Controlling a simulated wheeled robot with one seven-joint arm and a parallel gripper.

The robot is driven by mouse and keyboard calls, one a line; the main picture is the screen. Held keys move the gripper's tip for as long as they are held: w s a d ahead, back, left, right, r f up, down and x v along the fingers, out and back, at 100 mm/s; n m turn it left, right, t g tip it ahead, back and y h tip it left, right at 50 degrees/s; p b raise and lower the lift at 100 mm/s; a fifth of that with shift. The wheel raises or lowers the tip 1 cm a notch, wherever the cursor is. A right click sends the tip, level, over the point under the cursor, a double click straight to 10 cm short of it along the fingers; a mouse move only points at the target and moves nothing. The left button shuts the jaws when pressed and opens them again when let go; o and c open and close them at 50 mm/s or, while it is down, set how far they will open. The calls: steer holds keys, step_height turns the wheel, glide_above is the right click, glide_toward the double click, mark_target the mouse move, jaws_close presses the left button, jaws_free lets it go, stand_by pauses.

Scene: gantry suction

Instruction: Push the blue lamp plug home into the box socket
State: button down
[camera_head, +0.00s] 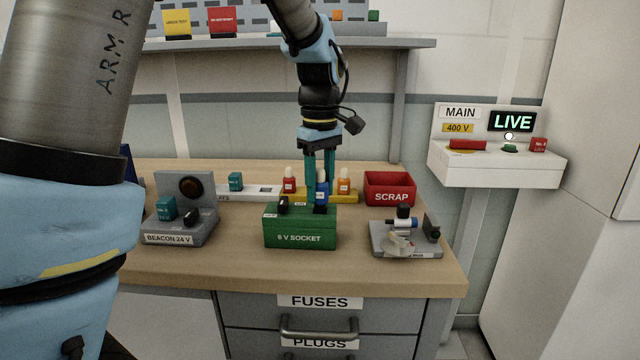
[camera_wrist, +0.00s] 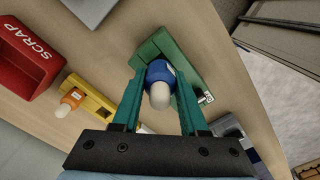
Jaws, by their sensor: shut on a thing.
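The blue lamp plug (camera_head: 322,190), with a white rounded bulb on top, stands upright at the top of the green box marked 6 V SOCKET (camera_head: 300,235). My gripper (camera_head: 320,188) points down from above with its teal fingers around the plug. In the wrist view my gripper (camera_wrist: 158,108) is shut on the blue plug (camera_wrist: 159,80), one finger on each side. The green box (camera_wrist: 180,48) lies beyond the plug there. The socket hole is hidden under the plug, so I cannot tell how deep it sits.
A yellow rack (camera_head: 350,198) with red and orange lamp plugs stands behind the box. A red SCRAP bin (camera_head: 390,188) is behind right. A grey device (camera_head: 392,240) stands right, the BEACON 24 V unit (camera_head: 180,230) left. A MAIN panel (camera_head: 490,170) shows LIVE.

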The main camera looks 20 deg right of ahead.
steer(key=shift+f+b, duration=0.4)
steer(key=shift+f, duration=0.6)
steer(key=shift+c, duration=1.8)
jaws_free()
steer(key=shift+r, duration=0.1)
step_height(320, 180, up, 11)
steer(key=shift+f+b, duration=0.2)
steer(key=shift+b, duration=0.3)
steer(key=shift+s, duration=0.1)
